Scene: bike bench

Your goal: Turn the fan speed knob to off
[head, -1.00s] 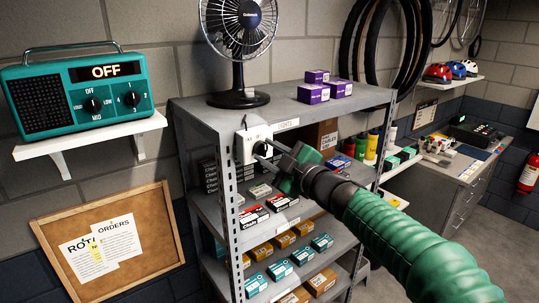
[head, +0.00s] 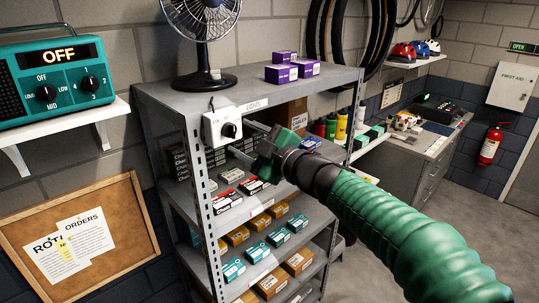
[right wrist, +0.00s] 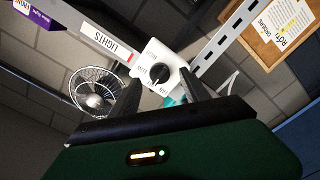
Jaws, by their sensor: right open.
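A white control box (head: 214,128) with a round black knob (head: 229,130) is fixed to the front upright of the grey shelf, below the fan (head: 205,30). In the right wrist view the knob (right wrist: 156,75) has lettering around it; I cannot surely read its setting. My right gripper (head: 243,141) is open, its fingers pointing at the knob from the right. In the right wrist view its fingers (right wrist: 161,92) stand either side of the lower part of the box, with nothing held. Fingertips look close to the knob; contact cannot be told. My left gripper is not in view.
The grey shelf (head: 258,92) holds purple boxes (head: 292,70) on top and several small cartons below. A teal radio (head: 50,85) showing OFF, with two knobs, sits on a wall shelf at left. A cork board (head: 128,215) hangs below it.

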